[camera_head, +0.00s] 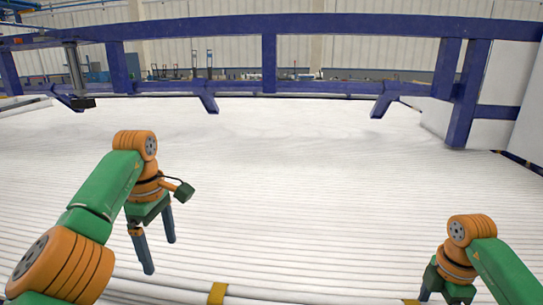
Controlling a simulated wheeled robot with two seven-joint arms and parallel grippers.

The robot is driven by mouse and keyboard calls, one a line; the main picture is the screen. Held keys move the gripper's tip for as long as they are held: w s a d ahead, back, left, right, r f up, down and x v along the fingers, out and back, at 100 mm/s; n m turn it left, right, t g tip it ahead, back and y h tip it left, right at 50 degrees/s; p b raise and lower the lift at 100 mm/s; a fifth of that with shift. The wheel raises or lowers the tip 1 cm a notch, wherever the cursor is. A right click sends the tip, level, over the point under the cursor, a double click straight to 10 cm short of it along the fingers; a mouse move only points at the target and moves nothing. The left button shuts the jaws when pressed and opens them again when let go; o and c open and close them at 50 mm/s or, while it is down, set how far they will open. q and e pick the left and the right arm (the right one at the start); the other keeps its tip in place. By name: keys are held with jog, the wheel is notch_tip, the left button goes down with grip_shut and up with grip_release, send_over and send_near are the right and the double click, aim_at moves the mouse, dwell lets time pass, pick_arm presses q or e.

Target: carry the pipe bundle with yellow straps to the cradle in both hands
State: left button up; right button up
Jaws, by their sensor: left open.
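A bundle of long white pipes (310,296) lies along the bottom edge, mostly cut off by the frame. One yellow strap (217,293) shows at the lower middle and another yellow strap (411,301) further right. My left gripper (159,256) is open and empty, its two fingers pointing down, left of the first strap and apart from it in the picture. My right gripper (447,294) is at the bottom right near the second strap. Its fingertips are cut off, so its opening does not show. I cannot tell which structure is the cradle.
A wide bed of white pipes (300,180) fills the middle. A blue frame (269,65) with a long beam and posts spans the back. A blue post (466,95) and white panels stand at the right. The space above the pipes between my arms is clear.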

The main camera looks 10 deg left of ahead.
notch_tip(320, 180, up, 12)
dwell(0.3)
